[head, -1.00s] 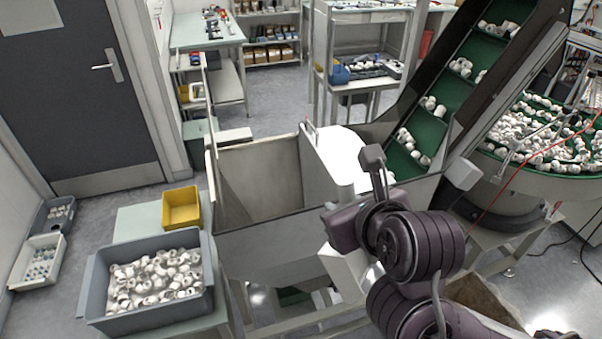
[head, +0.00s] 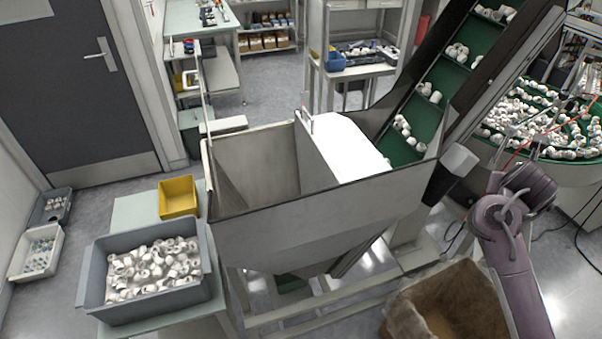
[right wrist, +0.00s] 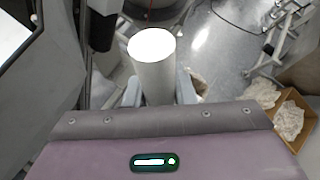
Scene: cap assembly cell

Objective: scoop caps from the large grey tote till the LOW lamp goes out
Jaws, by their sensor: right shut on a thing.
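The large grey tote (head: 160,305) stands on a pale bench at lower left, with many white caps (head: 150,268) inside. The steel hopper (head: 300,228) is in the middle, and the part of its inside that I see looks bare. My right arm is at the right of the head view, its gripper not clearly visible there. In the right wrist view my right gripper (right wrist: 158,92) is shut on a white cylinder (right wrist: 152,60) with a bright round end. I cannot tell what this cylinder belongs to. My left gripper is not in view. I cannot make out the LOW lamp.
A yellow bin (head: 178,197) sits behind the tote. A green cleated conveyor (head: 414,108) carrying caps rises behind the hopper towards the right. A round green bowl of caps (head: 540,120) is at right. A lined cardboard box (head: 450,305) stands on the floor at lower right.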

